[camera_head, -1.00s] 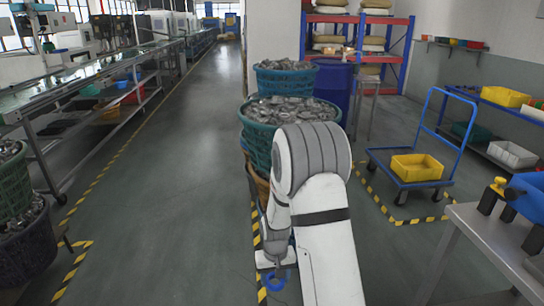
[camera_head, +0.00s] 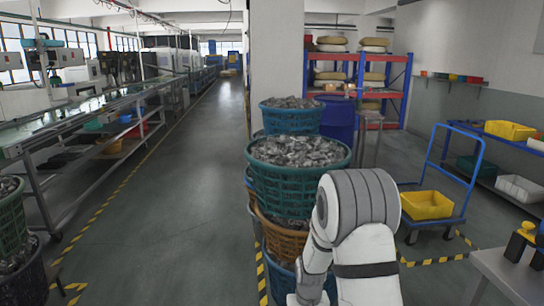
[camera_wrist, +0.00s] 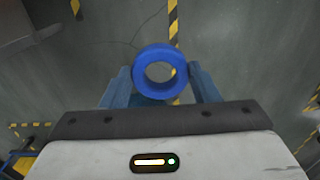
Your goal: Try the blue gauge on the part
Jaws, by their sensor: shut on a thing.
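The blue gauge is a thick blue ring (camera_wrist: 139,73) in the wrist view, with the floor showing through its hole. My gripper (camera_wrist: 160,88) is shut on it, with one bluish finger at each side of the ring. In the head view the lower end of my arm runs out at the bottom edge, and neither gripper nor ring shows there. I cannot pick out the part in either view.
Stacked baskets full of metal pieces (camera_head: 298,152) stand close beside my arm. A grey table (camera_head: 510,280) with a yellow-and-black item (camera_head: 521,240) is at the right edge. A blue trolley with a yellow bin (camera_head: 427,205) stands behind. The aisle (camera_head: 190,180) at left is clear.

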